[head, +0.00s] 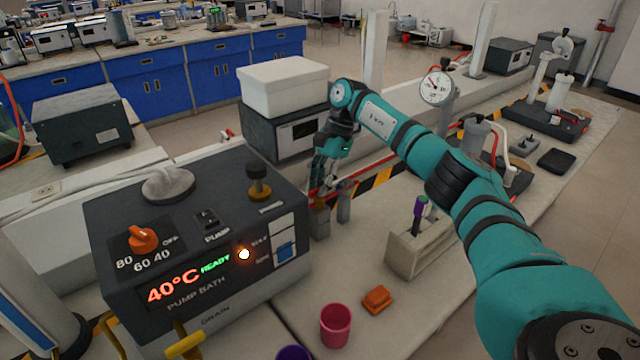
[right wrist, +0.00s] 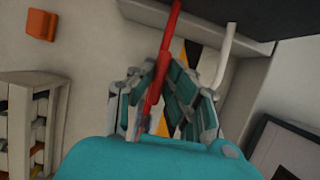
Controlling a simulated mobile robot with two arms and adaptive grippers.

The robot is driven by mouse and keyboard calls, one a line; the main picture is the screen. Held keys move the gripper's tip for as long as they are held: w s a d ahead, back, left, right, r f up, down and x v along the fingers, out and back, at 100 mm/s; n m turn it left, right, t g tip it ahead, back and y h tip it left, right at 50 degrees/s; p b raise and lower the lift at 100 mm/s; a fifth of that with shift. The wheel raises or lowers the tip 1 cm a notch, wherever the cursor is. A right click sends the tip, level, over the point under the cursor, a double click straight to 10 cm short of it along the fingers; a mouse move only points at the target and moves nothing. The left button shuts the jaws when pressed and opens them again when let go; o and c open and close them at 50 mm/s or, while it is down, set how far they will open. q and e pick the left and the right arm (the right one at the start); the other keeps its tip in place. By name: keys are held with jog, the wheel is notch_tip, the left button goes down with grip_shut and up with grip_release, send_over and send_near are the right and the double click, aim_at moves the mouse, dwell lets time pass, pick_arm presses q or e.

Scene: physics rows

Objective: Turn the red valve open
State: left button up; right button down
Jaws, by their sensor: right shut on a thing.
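The red valve's handle shows in the right wrist view as a long, thin red bar (right wrist: 171,32) running between the fingers. In the head view my right gripper (head: 318,183) reaches down behind the pump bath, beside grey metal fittings (head: 344,203). In the right wrist view the right gripper (right wrist: 162,72) is shut on the red bar, with a finger on each side. In the head view, the fingers and fittings partly hide the red part, so its exact angle is hard to tell. My left gripper is not in view.
The pump bath (head: 200,265), reading 40°C READY, stands left of the gripper. A grey instrument (head: 290,140) with a white box (head: 283,84) stands behind. A rack (head: 420,245), an orange block (head: 376,299) and a pink cup (head: 336,325) stand nearer the front.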

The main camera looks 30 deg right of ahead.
jog(key=c, duration=1.3)
grip_release()
jog(key=shift+d, duration=0.1)
jog(key=shift+c, duration=0.2)
jog(key=v, duration=1.2)
jog(key=shift+r, duration=0.15)
